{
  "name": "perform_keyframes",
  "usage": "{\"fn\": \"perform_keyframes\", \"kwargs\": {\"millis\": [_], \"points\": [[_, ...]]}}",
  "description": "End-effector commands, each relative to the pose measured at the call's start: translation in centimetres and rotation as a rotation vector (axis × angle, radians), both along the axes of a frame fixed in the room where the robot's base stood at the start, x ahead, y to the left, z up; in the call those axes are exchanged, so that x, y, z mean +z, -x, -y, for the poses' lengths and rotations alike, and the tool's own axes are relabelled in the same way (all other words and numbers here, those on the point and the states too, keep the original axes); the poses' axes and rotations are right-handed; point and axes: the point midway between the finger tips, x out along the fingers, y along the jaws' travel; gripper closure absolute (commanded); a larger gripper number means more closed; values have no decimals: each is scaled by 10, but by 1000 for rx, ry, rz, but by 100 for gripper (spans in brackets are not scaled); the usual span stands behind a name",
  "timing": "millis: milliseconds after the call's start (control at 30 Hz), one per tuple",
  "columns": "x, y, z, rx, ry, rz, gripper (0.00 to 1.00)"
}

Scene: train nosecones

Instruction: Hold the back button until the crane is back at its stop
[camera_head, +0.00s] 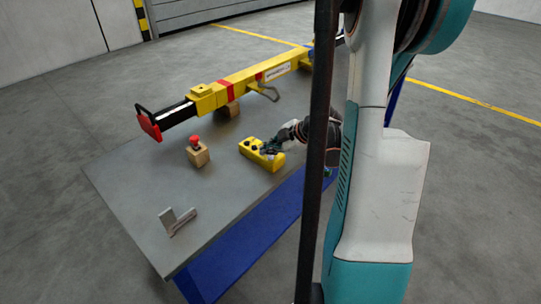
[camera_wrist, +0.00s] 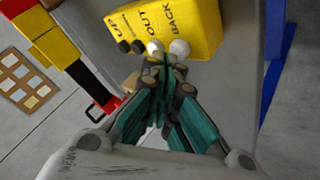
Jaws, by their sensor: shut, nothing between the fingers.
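A yellow control box (camera_head: 257,157) lies on the table; it also shows in the wrist view (camera_wrist: 193,20). There its labels include UP, OUT and BACK, with two dark and two white buttons in a row. The white back button (camera_wrist: 180,48) is at the right end, below BACK. My gripper (camera_wrist: 170,68) is shut and empty, its fingertips at the two white buttons and close to the back button; I cannot tell whether they press it. In the head view my gripper (camera_head: 270,149) is over the box. The yellow crane beam (camera_head: 245,79) lies behind, with a red end (camera_head: 149,127).
A red knob on a wooden block (camera_head: 198,154) stands left of the control box. A grey metal bracket (camera_head: 177,221) lies near the front left of the grey table (camera_head: 130,180). The table between them is clear.

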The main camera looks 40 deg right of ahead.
Motion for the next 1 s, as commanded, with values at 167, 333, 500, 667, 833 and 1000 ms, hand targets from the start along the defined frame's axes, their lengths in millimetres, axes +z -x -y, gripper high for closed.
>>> {"fn": "perform_keyframes", "kwargs": {"millis": [167,333,500,667,833,1000], "points": [[9,0,0,0,0,0,100],[9,0,0,0,0,0,100],[10,0,0,0,0,0,100],[18,0,0,0,0,0,100],[35,0,0,0,0,0,100],[50,0,0,0,0,0,100]]}}
